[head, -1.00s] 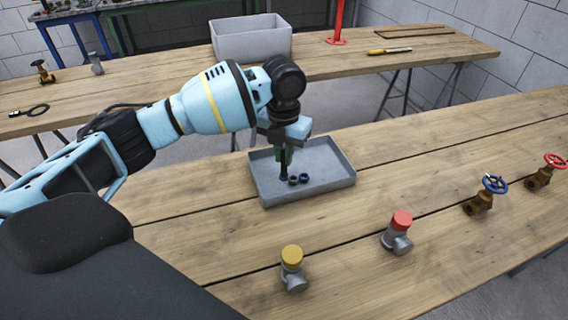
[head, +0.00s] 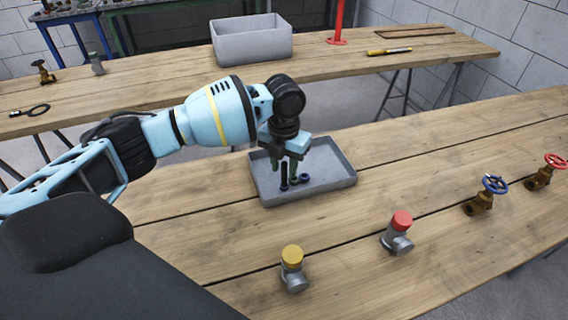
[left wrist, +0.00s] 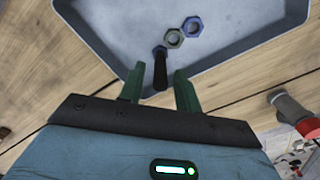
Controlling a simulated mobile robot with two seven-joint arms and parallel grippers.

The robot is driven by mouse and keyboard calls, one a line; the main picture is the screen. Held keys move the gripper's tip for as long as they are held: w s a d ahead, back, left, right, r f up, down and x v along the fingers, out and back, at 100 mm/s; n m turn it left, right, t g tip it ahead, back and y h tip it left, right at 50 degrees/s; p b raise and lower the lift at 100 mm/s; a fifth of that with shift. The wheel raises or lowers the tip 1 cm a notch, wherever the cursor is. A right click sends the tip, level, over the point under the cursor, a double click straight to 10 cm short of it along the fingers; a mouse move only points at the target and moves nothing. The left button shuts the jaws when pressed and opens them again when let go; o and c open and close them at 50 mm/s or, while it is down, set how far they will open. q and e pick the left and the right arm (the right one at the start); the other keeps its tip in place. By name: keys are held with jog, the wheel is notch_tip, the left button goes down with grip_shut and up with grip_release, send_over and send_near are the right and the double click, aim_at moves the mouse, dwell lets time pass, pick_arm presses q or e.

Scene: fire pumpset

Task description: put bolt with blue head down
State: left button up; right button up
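The bolt with the blue head (head: 284,174) stands upright on its head in the grey tray (head: 338,184), its dark shank pointing up. It also shows in the left wrist view (left wrist: 160,73), with the head on the tray floor. My left gripper (head: 285,166) is above the tray with its green fingers apart, one on each side of the shank. In the left wrist view the left gripper (left wrist: 159,92) shows a gap between each finger and the bolt. My right gripper is not in view.
Yellow-capped (head: 292,270) and red-capped (head: 398,238) fittings and valves (head: 484,195) stand on the table. A grey bin (head: 251,43) is on the back table.

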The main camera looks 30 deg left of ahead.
pick_arm(q)
notch_tip(320, 180, up, 12)
jog(key=shift+r+p, duration=0.2)
jog(key=shift+p, duration=0.1)
dwell(0.5)
